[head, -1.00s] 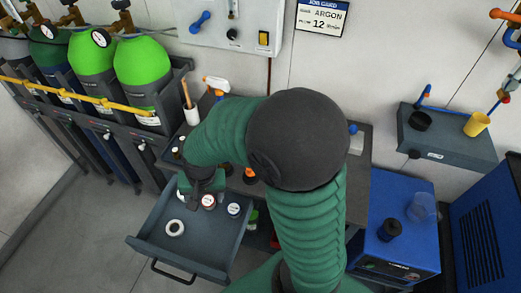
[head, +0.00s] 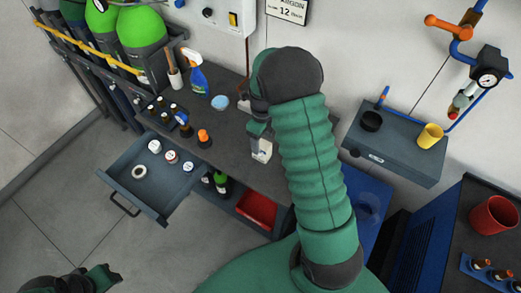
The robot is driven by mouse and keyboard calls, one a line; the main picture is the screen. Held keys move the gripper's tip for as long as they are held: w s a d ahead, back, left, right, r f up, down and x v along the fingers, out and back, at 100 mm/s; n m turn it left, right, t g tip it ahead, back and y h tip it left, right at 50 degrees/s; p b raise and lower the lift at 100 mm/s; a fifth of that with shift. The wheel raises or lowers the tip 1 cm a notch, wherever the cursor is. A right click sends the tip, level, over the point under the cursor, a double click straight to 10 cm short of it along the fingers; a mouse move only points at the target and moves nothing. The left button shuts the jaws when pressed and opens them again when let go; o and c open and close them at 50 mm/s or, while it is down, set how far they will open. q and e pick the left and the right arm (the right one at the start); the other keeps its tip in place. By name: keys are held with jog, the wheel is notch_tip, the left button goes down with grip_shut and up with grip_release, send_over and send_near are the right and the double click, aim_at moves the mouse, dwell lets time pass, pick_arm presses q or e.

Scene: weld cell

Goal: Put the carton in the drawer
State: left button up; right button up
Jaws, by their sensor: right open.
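The white carton (head: 262,151) stands on the grey workbench near its front edge. My right gripper (head: 259,134) is open, pointing down just above or at the carton's top; whether its fingers are around the carton I cannot tell. The grey drawer (head: 168,207) is pulled out at the left of the bench.
An orange-capped bottle (head: 204,138), a spray bottle (head: 197,76), a light blue round item (head: 220,102) and small dark bottles (head: 163,109) stand on the bench left of the carton. A red bin (head: 257,208) sits below. My right arm hides the bench's right part.

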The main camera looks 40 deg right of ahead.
jog(key=f, duration=0.3)
jog(key=f+p, duration=0.1)
jog(key=f, duration=0.1)
jog(key=shift+s+d+f, duration=0.15)
jog(key=shift+d+f, duration=0.1)
jog(key=shift+f, duration=0.1)
jog(key=shift+a+f, duration=0.1)
jog(key=shift+f, duration=0.15)
jog(key=shift+w+a, duration=0.2)
jog(key=shift+w, duration=0.05)
jog(key=shift+c, duration=1.6)
jog(key=shift+s+r, duration=0.1)
jog(key=shift+r, duration=0.05)
jog(key=c, duration=0.5)
pick_arm(q)
jog(key=shift+s+d+r, duration=0.2)
jog(key=shift+d+r, duration=0.05)
jog(key=shift+r, duration=0.5)
pick_arm(e)
grip_shut()
